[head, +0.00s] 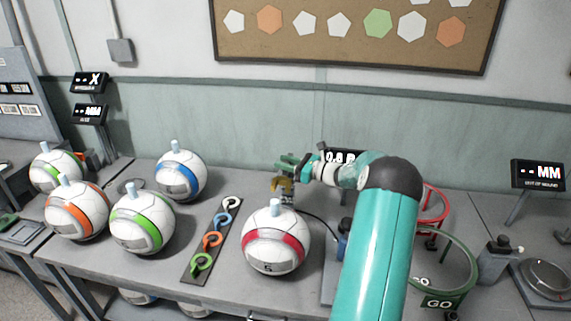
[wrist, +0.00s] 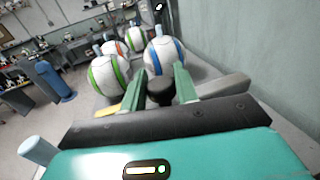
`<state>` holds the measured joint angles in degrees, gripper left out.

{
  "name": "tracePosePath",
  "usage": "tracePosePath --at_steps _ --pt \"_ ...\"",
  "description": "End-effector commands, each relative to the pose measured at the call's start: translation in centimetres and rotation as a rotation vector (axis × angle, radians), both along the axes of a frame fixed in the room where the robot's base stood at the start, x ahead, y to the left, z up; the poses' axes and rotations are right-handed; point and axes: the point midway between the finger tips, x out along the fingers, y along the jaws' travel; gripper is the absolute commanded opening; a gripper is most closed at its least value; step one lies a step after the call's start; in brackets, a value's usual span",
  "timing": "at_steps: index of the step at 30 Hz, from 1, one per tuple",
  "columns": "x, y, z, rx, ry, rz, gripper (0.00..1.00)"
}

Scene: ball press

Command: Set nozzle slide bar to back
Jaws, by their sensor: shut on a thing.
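My gripper (head: 288,163) is above the back of the bench, behind the white ball with the red band (head: 276,240). In the wrist view its two green fingers (wrist: 160,82) are on either side of a dark round knob, which I take for the end of the nozzle slide bar (wrist: 160,93). The gripper is shut on this knob. In the head view the fingers and arm hide the knob. A brass-yellow fitting (head: 283,186) shows just below the fingers. The rest of the slide bar and its position are not clear.
A blue-banded ball (head: 180,176) and several green- and orange-banded balls stand to the left. A green GO ring (head: 445,258) and red ring stand right of my arm. The wall (head: 230,120) is close behind.

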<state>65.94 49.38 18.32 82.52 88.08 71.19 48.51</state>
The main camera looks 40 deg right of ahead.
Motion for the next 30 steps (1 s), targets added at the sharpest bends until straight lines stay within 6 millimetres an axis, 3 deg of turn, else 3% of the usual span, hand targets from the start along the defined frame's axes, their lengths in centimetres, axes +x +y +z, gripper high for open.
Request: tracePosePath --at_steps 3,4,7,14,19,30 --pt "0.1 -0.6 0.4 -0.007 -0.005 -0.021 0.0" --pt "0.1 -0.6 0.5 -0.007 -0.005 -0.021 0.32" --pt "0.0 -0.5 0.4 -0.007 -0.005 -0.02 0.51" --pt "0.0 -0.4 0.3 -0.004 -0.003 -0.015 0.51" --pt "-1.2 -0.9 0.3 -0.005 -0.002 -0.016 0.51" --pt "-8.2 -3.9 0.4 -0.005 -0.004 -0.019 0.51"
